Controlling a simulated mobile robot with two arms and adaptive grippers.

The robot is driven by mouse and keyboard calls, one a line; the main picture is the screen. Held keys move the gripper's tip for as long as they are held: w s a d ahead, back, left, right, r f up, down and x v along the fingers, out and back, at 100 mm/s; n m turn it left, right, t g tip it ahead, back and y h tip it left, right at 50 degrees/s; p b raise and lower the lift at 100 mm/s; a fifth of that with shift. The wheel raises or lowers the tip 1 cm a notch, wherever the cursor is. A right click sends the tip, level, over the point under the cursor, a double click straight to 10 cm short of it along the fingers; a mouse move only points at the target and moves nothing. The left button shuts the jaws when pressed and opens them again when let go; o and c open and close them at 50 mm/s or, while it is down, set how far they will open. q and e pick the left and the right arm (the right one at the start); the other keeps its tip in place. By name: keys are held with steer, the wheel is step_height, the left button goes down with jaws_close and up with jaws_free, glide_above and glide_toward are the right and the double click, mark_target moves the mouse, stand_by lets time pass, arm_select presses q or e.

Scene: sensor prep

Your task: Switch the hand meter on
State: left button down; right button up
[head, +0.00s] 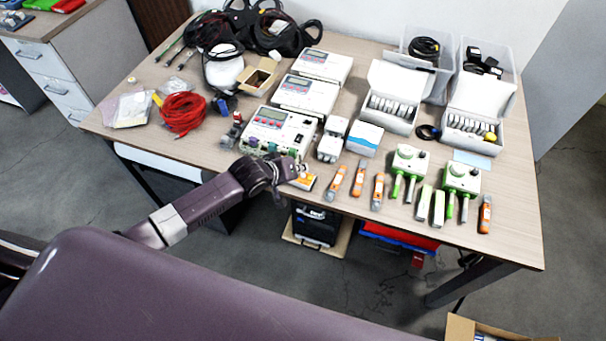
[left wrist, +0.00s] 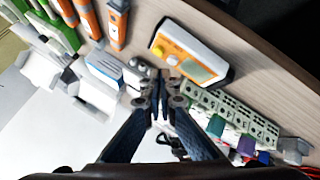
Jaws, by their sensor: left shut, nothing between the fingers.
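The hand meter is white and orange with a grey display and a yellow knob at one end. In the left wrist view the hand meter (left wrist: 191,54) lies on the table just beyond my fingertips. In the head view the hand meter (head: 305,182) shows only in part at the table's front edge, beside my gripper. My left gripper (head: 288,177) is over the front edge, its fingers close to the meter. In the left wrist view the gripper (left wrist: 161,88) has its fingertips together with nothing between them. I cannot tell whether it touches the meter. My right gripper is out of view.
A white control unit with coloured terminals (head: 277,132) stands behind the meter. Orange-grey pen testers (head: 335,182) lie to its right, then green-white devices (head: 408,160). White boxes (head: 389,98) and cables (head: 181,112) fill the back and left. Bare tabletop shows at the front right.

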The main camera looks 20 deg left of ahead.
mark_target(301, 178)
arm_select(q)
steer(key=shift+f, duration=0.15)
steer(key=shift+f, duration=0.25)
steer(key=shift+f, duration=0.45)
stand_by(0.5)
stand_by(0.3)
steer(key=shift+r+p, duration=0.8)
steer(key=shift+r, duration=0.05)
step_height(301, 178, up, 5)
steer(key=p, duration=0.5)
